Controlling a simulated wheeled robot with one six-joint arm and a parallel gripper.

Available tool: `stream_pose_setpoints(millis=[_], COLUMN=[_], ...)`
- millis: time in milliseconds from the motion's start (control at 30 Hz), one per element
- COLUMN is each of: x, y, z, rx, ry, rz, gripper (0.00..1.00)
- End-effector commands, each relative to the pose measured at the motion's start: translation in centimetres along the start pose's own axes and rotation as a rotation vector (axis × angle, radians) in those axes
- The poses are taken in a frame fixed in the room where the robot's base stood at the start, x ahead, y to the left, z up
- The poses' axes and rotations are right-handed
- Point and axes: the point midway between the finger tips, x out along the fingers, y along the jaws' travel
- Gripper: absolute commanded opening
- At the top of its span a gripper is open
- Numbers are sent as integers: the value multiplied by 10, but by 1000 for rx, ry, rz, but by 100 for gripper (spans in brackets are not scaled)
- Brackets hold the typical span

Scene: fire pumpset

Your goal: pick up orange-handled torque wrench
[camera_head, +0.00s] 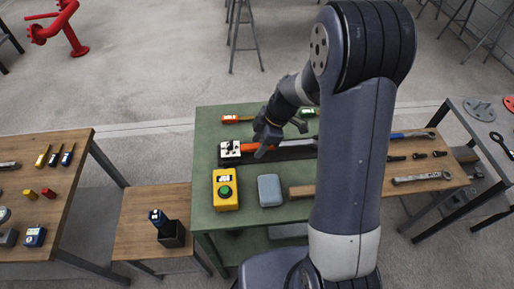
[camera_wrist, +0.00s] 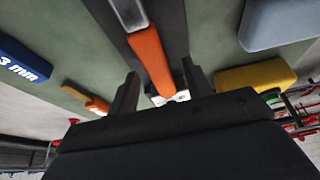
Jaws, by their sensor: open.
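The torque wrench's orange handle (camera_head: 261,148) shows on the green table, partly under my gripper. It runs along a long dark strip or tray (camera_head: 291,151). In the wrist view the orange handle (camera_wrist: 150,60) joins a silver shaft (camera_wrist: 129,13), and its near end lies between my fingers in the picture. My gripper (camera_head: 266,138) is over the handle in the head view. In the wrist view my gripper (camera_wrist: 161,88) is open, one finger on each side of the handle's line. Contact or exact height cannot be told. My arm hides part of the table.
A yellow box with a green button (camera_head: 226,189), a grey-blue case (camera_head: 269,190) and a hammer-like wooden handle (camera_head: 302,191) lie in front. A smaller orange-handled tool (camera_head: 236,119) lies behind. A device with a white face (camera_head: 230,150) stands left of the handle. Wrenches (camera_head: 421,177) lie right.

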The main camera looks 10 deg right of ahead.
Motion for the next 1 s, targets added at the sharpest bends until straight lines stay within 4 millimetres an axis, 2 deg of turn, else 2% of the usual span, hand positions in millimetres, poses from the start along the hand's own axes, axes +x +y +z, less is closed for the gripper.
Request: stream_pose_setpoints(millis=[967, 1000], x=[4, 4], y=[0, 0], z=[2, 2], rx=[0, 0], ry=[0, 0], rz=[1, 0], gripper=[47, 44])
